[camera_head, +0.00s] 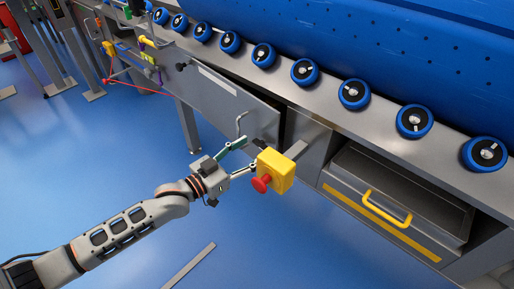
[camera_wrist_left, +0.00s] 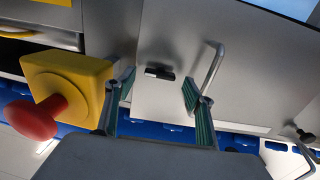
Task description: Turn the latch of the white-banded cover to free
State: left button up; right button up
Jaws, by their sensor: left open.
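The grey cover (camera_head: 225,95) with a white band (camera_head: 217,80) is under the steel counter. A bent metal handle (camera_head: 240,123) stands out from it and also shows in the left wrist view (camera_wrist_left: 212,68). A small black latch (camera_wrist_left: 160,73) lies on the cover beside that handle; in the head view it is small and partly hidden near my fingertips. My left gripper (camera_head: 247,156) is open and empty in front of the cover's lower right part. In the left wrist view its fingers (camera_wrist_left: 159,87) stand either side of the latch, apparently short of it. My right gripper is out of view.
A yellow box (camera_head: 277,168) with a red button (camera_head: 261,184) juts out close beside my left fingers. To the right is a drawer with a yellow handle (camera_head: 385,212). A dark gap lies along the cover's right edge. Blue rollers line the counter; the floor is mostly clear.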

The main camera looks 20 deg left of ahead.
aim_at(265, 143)
pick_arm(q)
jog(key=shift+x, duration=1.25)
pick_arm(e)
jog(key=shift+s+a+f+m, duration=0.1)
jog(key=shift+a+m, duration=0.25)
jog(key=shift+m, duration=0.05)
pick_arm(q)
jog(key=shift+c, duration=0.5)
jog(key=c, duration=1)
